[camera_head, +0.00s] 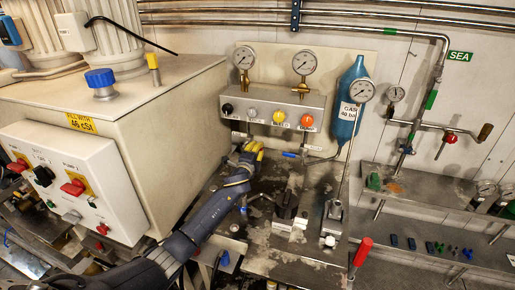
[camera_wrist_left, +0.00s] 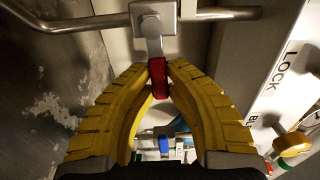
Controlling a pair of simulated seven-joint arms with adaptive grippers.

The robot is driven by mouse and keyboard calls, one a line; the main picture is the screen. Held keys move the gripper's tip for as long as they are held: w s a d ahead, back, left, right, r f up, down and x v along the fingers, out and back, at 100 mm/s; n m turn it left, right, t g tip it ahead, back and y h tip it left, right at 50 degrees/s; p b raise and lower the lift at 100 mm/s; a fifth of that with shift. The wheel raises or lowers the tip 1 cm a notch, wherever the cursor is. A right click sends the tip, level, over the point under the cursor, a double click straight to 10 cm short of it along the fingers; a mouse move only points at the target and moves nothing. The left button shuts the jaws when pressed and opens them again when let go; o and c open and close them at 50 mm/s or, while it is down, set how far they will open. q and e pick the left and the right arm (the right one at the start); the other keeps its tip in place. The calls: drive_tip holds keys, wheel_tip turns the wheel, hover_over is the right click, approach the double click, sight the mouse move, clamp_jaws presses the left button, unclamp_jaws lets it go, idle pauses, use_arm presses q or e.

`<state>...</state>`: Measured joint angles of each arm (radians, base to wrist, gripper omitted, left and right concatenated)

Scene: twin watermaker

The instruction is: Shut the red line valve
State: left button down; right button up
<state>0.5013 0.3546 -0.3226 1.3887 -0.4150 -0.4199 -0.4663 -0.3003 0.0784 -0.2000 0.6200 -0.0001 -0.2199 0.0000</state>
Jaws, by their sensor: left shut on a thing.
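The red valve handle (camera_wrist_left: 158,76) hangs below a metal valve body (camera_wrist_left: 153,16) on a steel pipe (camera_wrist_left: 85,22) in the left wrist view. My left gripper (camera_wrist_left: 158,90) has its yellow ribbed fingers closed on the two sides of this handle. In the head view my left gripper (camera_head: 250,149) is at the left end below the gauge panel, and it hides the red handle there. A blue handle (camera_head: 290,154) lies to its right; a blue part also shows between the fingers in the wrist view. My right gripper is not in view.
The gauge panel (camera_head: 272,108) with coloured knobs is just above the gripper. A large beige cabinet (camera_head: 180,120) stands close on the left. A blue gas bottle (camera_head: 350,112) and a red-handled lever (camera_head: 362,252) are to the right. Yellow-knobbed hardware (camera_wrist_left: 292,145) sits right in the wrist view.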

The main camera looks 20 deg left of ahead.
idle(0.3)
use_arm(q)
drive_tip(key=c, duration=1.4)
unclamp_jaws()
drive_tip(key=shift+f, duration=0.1)
drive_tip(key=shift+o, duration=0.2)
drive_tip(key=shift+s, duration=0.1)
drive_tip(key=s, duration=1.1)
drive_tip(key=shift+s+d, duration=0.35)
drive_tip(key=shift+s, duration=0.05)
